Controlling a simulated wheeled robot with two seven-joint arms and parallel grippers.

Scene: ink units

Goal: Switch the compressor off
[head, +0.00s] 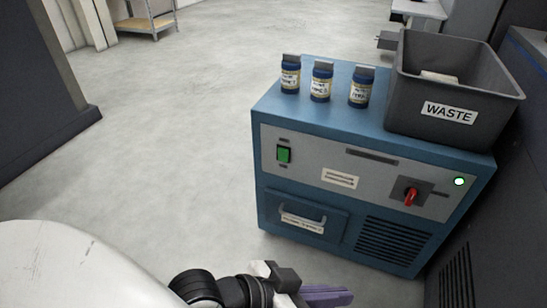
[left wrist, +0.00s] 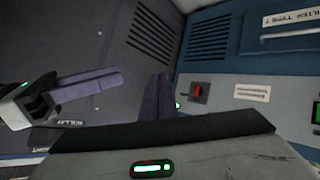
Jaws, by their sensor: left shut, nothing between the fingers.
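The compressor appears to be the blue cabinet (head: 330,125) with a grey front panel. A red rotary knob (head: 410,196) sits right of centre, its handle about upright, beside a lit green lamp (head: 459,181). A green rocker switch (head: 284,155) is on the panel's left. The left wrist view shows the cabinet upside down, with the red knob (left wrist: 198,91). My left gripper (head: 328,296) is shut and empty, low in front of the cabinet, apart from it. Its purple fingers (left wrist: 155,103) also show in the left wrist view. My right gripper (left wrist: 88,86) shows there too, fingers together.
Several blue labelled bottles (head: 320,82) and a grey WASTE bin (head: 455,85) stand on the cabinet. A drawer (head: 302,216) and a vent (head: 392,243) are below the panel. A dark unit (head: 470,265) stands close at right. The floor at left is clear.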

